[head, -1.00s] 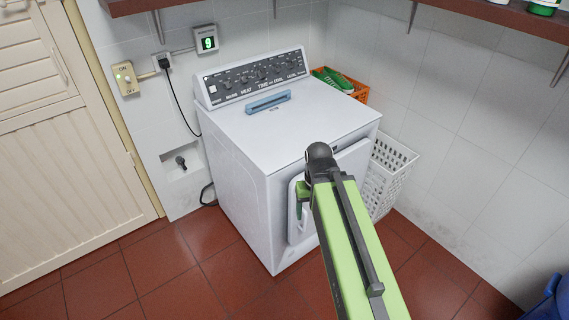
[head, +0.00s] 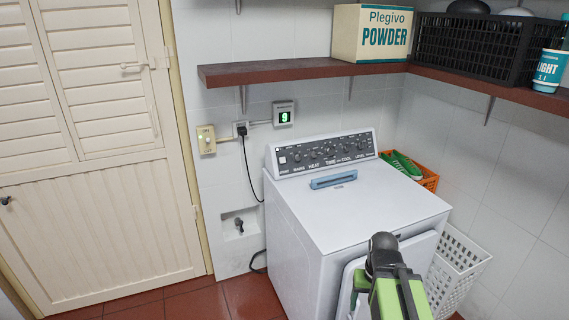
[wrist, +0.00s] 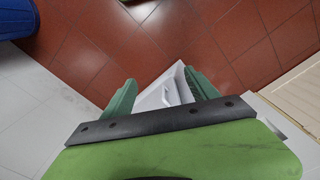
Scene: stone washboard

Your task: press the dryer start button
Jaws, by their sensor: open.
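The white dryer (head: 350,215) stands against the tiled wall in the head view. Its dark control panel (head: 325,152) runs along the back of the top, with several knobs. A small white start button (head: 283,160) sits at the panel's left end. My gripper (wrist: 157,92) is open and empty in the wrist view, its green fingers spread. The dryer door (wrist: 165,90) shows beyond and between them. In the head view my arm is at the lower right, in front of the dryer and well below and right of the button. The fingertips are mostly hidden there.
A blue bar-shaped object (head: 333,180) lies on the dryer top. An orange basket (head: 428,179) and a white basket (head: 458,262) stand at its right. A brown shelf (head: 300,71) with a powder box (head: 372,33) hangs above. A green-lit display (head: 284,114) is on the wall.

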